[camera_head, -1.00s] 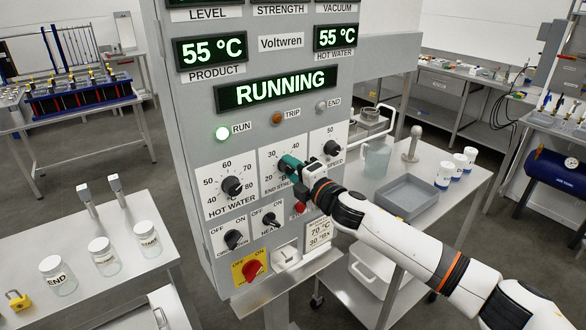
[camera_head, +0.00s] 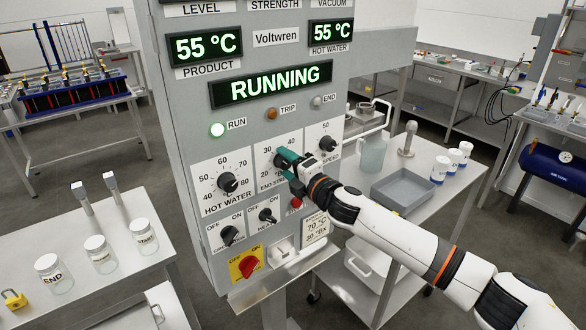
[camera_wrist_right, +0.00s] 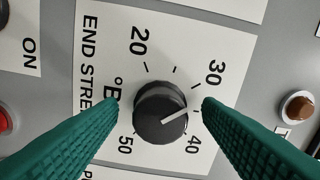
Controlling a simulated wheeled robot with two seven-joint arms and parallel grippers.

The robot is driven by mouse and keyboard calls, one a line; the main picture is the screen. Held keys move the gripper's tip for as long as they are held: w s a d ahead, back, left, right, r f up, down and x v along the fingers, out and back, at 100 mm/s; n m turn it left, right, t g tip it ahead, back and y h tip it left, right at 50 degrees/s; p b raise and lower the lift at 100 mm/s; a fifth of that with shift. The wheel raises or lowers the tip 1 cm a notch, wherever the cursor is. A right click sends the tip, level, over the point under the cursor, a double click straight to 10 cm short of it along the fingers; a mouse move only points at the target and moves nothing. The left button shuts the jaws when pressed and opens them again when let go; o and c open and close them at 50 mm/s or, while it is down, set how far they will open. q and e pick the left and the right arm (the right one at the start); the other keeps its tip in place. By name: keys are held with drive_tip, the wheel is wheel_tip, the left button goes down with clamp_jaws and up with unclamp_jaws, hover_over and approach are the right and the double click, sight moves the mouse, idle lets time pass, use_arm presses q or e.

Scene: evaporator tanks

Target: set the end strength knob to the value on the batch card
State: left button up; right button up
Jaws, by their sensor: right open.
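The end strength knob (camera_wrist_right: 160,112) is a round black dial with a white pointer line, on a white plate marked 20 to 50. In the right wrist view its pointer lies between the 30 and 40 marks. My right gripper (camera_wrist_right: 161,112) is open, with one green finger on each side of the knob; I cannot tell whether they touch it. In the head view my right gripper (camera_head: 286,159) is at the panel and hides most of the knob. The batch card (camera_head: 316,228) below reads 70 °C and 30 °BX. My left gripper is not in view.
The hot water knob (camera_head: 228,183) is left of the gripper and the speed knob (camera_head: 327,144) right. A red button (camera_head: 296,202) is just below. The red and yellow switch (camera_head: 248,264) is lower. The display (camera_head: 272,84) reads RUNNING. A grey tray (camera_head: 403,189) stands on the right table.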

drive_tip(key=b+v, duration=0.2)
drive_tip(key=v, duration=1)
